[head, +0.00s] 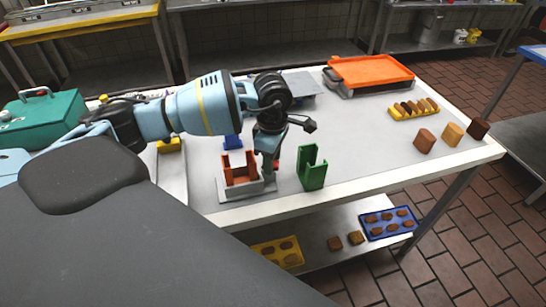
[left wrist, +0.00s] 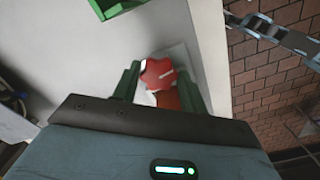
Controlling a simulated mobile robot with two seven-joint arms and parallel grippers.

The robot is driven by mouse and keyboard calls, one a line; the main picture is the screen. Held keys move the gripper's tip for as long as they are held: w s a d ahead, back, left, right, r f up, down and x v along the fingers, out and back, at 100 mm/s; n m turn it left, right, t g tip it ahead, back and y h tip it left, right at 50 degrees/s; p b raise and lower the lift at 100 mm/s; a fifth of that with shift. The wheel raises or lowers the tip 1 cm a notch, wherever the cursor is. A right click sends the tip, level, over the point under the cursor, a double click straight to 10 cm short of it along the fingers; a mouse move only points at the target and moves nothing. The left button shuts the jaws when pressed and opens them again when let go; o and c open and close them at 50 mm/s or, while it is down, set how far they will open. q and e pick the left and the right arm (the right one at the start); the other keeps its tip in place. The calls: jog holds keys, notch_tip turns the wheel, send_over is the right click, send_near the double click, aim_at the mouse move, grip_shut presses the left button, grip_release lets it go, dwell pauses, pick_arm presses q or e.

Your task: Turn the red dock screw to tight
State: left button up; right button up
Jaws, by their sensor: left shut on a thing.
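The red dock (head: 240,172) stands upright on a grey base plate (head: 246,190) near the table's front edge. My left gripper (head: 270,163) points down at the dock's right side. In the left wrist view the red screw's knob (left wrist: 158,74), with a pale mark on it, sits between the gripper's two green fingers (left wrist: 157,82). The left gripper is shut on this screw. The fingers hide most of the screw in the head view, and how far it is turned cannot be told. My right gripper is not in view.
A green holder (head: 312,168) stands close to the right of the left gripper. A blue part (head: 233,142) is behind the dock. An orange tray (head: 370,71) and several brown pieces lie further right. The table's front edge (head: 340,188) is near.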

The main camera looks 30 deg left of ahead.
pick_arm(q)
jog(key=shift+r, duration=0.1)
jog(key=o, duration=1)
jog(key=shift+c, duration=0.2)
jog(key=shift+r, duration=3.85)
